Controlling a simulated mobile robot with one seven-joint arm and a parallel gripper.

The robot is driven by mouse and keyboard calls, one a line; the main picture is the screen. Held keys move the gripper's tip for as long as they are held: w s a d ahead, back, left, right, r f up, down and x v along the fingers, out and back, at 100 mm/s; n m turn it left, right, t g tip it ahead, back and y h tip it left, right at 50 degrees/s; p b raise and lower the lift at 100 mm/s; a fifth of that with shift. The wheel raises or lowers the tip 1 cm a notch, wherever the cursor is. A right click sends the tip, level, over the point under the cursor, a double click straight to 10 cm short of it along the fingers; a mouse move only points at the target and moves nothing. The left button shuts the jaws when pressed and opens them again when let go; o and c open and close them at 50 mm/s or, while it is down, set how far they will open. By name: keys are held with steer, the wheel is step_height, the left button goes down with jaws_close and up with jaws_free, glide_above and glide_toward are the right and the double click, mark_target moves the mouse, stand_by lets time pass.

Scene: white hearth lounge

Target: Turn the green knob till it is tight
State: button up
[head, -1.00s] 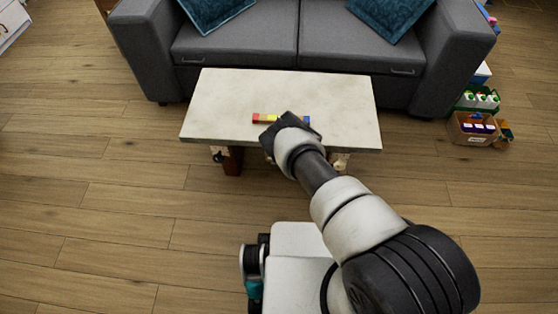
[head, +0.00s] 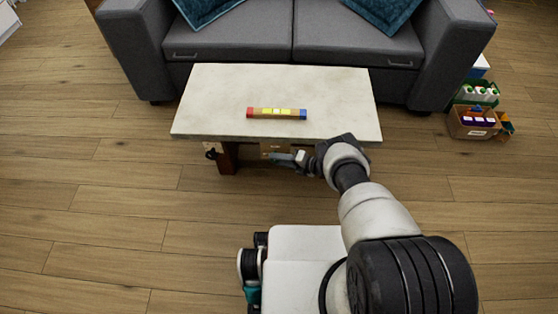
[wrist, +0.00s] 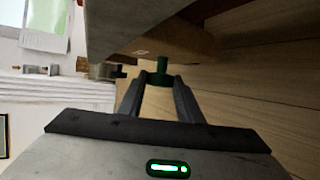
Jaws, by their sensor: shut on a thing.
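The green knob (wrist: 160,66) shows in the wrist view, below the wooden underside of the table. My gripper (wrist: 159,80) is shut on the knob, with one dark finger on each side of it. In the head view my gripper (head: 297,159) is at the table's front edge, just under the tabletop; the knob cannot be made out there. The markings and fit of the knob are too small to read, so I cannot tell how tight it is.
The pale table (head: 230,90) carries a coloured bar (head: 277,113) near its front. A dark fitting (head: 211,151) is beside the left table leg (head: 228,157). A grey sofa (head: 340,48) stands behind. Boxes (head: 474,122) are at right. The wooden floor at left is clear.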

steer(key=shift+a, duration=0.1)
stand_by(0.4)
steer(key=o, duration=1)
steer(key=shift+o, duration=0.2)
steer(key=p+v, duration=0.5)
steer(key=v, duration=1.2)
steer(key=shift+d, duration=0.3)
